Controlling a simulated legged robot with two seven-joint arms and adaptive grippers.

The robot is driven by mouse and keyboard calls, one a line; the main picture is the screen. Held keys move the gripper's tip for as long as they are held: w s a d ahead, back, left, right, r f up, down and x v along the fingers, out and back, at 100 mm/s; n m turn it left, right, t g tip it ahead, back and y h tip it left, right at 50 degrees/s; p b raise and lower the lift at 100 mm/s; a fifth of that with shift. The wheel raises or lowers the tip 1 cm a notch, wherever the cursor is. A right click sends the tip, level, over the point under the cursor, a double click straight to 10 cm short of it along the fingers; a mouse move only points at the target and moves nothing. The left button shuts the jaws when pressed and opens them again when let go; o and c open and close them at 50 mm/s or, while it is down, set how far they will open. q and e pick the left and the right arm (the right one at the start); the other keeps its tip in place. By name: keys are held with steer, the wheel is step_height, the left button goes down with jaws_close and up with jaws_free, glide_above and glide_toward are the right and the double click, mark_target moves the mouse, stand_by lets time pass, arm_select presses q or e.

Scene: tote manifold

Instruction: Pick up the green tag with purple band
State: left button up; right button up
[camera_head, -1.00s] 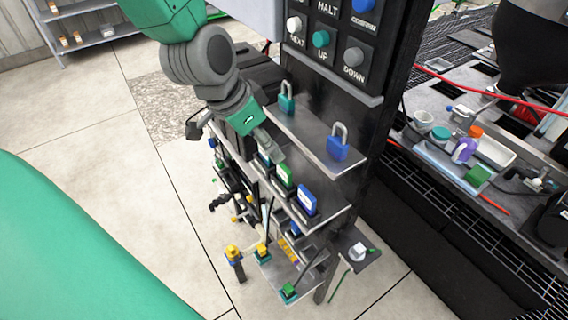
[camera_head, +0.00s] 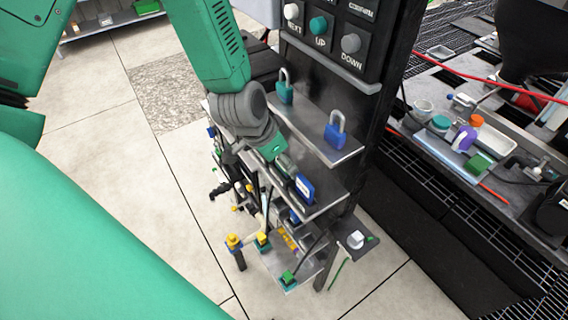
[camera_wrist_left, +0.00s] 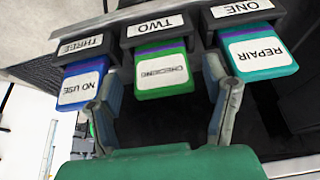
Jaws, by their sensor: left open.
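The green tag with purple band (camera_wrist_left: 165,75) is labelled CHECKING and sits in the holder marked TWO in the left wrist view. In the head view the green tag (camera_head: 286,166) is partly hidden by my left gripper (camera_head: 268,152). My left gripper (camera_wrist_left: 163,88) is open, with one finger on each side of the green tag. The fingertips are close to its sides; I cannot tell whether they touch it. A blue NO USE tag (camera_wrist_left: 82,86) is in holder THREE at left, and a teal REPAIR tag (camera_wrist_left: 258,56) is in holder ONE at right.
A blue tag (camera_head: 305,187) stands beside the green one on the rack shelf. A teal padlock (camera_head: 285,92) and a blue padlock (camera_head: 335,135) stand on the shelf above. Several small parts and cables crowd the lower shelf (camera_head: 290,262).

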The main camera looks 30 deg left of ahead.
arm_select(q)
steer(key=shift+w+d+f, duration=0.15)
steer(key=shift+w+f, duration=0.05)
steer(key=shift+f, duration=0.25)
steer(key=shift+a, duration=0.2)
steer(key=shift+s+a, duration=0.1)
steer(key=shift+a, duration=0.2)
steer(key=c, duration=1.1)
steer(key=shift+c, duration=0.2)
steer(key=shift+d, duration=0.25)
